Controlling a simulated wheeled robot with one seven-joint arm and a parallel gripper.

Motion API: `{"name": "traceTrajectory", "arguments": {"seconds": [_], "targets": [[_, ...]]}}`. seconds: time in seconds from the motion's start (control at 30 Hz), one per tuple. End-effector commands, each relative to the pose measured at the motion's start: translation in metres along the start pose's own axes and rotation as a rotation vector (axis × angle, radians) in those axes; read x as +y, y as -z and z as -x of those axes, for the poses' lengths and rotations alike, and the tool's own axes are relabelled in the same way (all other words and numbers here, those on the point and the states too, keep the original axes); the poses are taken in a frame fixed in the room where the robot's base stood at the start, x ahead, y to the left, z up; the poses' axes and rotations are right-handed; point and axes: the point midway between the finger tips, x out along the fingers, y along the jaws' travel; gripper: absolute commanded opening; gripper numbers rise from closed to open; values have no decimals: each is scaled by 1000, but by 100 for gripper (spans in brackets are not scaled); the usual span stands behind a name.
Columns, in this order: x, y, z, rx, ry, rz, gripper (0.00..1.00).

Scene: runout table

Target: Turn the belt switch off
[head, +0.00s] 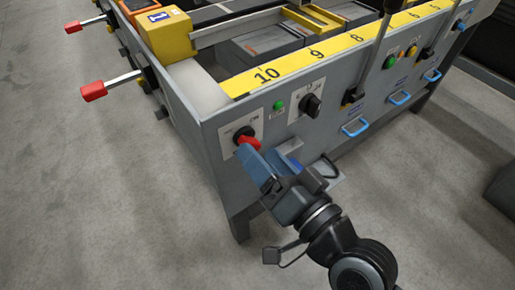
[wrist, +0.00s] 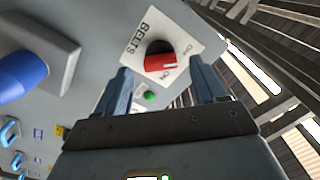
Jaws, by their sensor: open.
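The belt switch (head: 249,141) is a red knob on a black round base on the grey end of the table. In the wrist view the belt switch (wrist: 160,63) sits on a white plate (wrist: 143,32) marked BELTS, with a white line on the knob. The small position lettering is too blurred to tell which way it is set. My gripper (head: 258,163) is open, with blue fingers, close in front of the knob. In the wrist view the fingertips (wrist: 160,67) stand either side of the knob. Contact cannot be told.
A green lamp (head: 279,105) and a black rotary knob (head: 311,103) are right of the switch. A black lever (head: 352,96) and blue handles (head: 355,128) stick out farther along. Red-handled levers (head: 94,91) project at the left. The floor in front is clear.

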Motion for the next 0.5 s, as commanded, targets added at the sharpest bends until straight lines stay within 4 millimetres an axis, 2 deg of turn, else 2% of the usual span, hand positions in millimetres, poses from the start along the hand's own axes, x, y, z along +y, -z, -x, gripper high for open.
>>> {"name": "traceTrajectory", "arguments": {"seconds": [0.1, 0.23, 0.5], "targets": [[1, -2, 20, -3, -1, 0, 70], [1, -2, 37, -3, -1, -1, 70], [0, -1, 52, -2, 0, 0, 70]]}}
